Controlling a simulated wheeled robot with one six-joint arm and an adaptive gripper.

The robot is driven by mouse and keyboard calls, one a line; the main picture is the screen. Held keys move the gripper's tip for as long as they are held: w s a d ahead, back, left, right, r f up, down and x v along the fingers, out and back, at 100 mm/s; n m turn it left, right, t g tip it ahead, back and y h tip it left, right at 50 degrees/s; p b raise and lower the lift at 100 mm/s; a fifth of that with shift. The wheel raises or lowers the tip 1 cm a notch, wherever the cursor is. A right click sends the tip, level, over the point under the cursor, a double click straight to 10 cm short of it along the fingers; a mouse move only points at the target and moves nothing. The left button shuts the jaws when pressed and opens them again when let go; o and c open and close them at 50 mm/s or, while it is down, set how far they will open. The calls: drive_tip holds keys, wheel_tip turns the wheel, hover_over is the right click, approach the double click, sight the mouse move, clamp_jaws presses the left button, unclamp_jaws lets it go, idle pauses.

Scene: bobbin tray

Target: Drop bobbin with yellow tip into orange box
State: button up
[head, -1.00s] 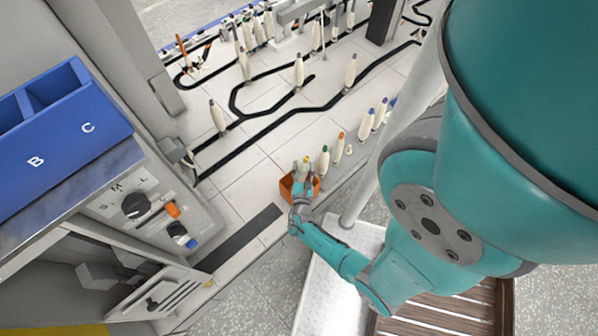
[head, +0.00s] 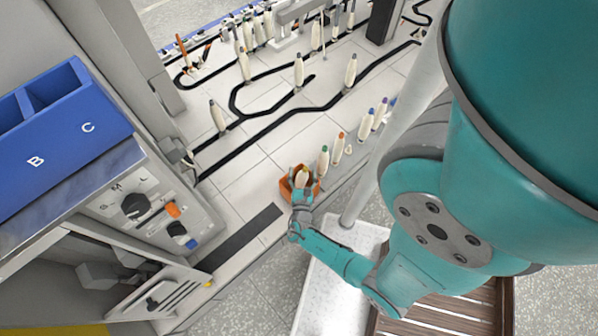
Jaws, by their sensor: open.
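The orange box (head: 285,188) stands on the white tiled surface near its front edge. The pale bobbin with the yellow tip (head: 302,177) is inside the box opening, with its upper part showing. Its lower end is hidden by the box and my gripper. My gripper (head: 302,188) is open at the box's near side, right by the bobbin. Whether a finger still touches the bobbin is too small to tell.
A green-tipped bobbin (head: 323,161) and an orange-tipped bobbin (head: 338,149) stand just right of the box. Several blue- and purple-tipped bobbins stand farther right. A grey control panel (head: 150,215) is at left.

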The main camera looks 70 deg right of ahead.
drive_tip(key=v, duration=0.9)
drive_tip(key=shift+a, duration=0.3)
drive_tip(key=shift+s, duration=0.15)
idle(0.6)
